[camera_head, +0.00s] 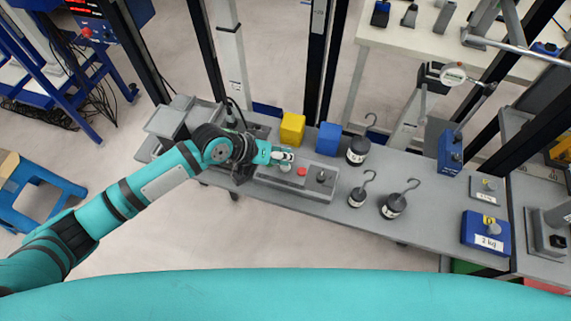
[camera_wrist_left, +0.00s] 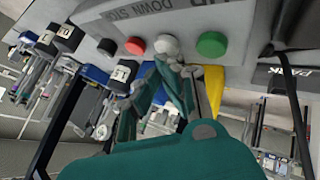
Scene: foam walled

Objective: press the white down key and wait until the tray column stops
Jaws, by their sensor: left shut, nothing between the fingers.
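The grey control box (camera_head: 262,174) lies on the grey bench, left of centre in the head view. In the left wrist view its face (camera_wrist_left: 190,15) carries a white key (camera_wrist_left: 167,46) between a red button (camera_wrist_left: 135,45) and a green button (camera_wrist_left: 211,44), with printed words including DOWN and STOP. My left gripper (camera_head: 284,157) is shut and empty over the box. In the left wrist view its fingertips (camera_wrist_left: 172,64) are at the white key's edge; I cannot tell whether they press it. I cannot make out which part is the tray column. My right gripper is out of view.
A yellow block (camera_head: 292,128) and a blue block (camera_head: 329,138) stand just behind the box. Hooked black weights (camera_head: 358,150) stand to its right. A blue 2 kg block (camera_head: 485,230) sits farther right. Dark upright posts (camera_head: 317,60) rise behind the bench.

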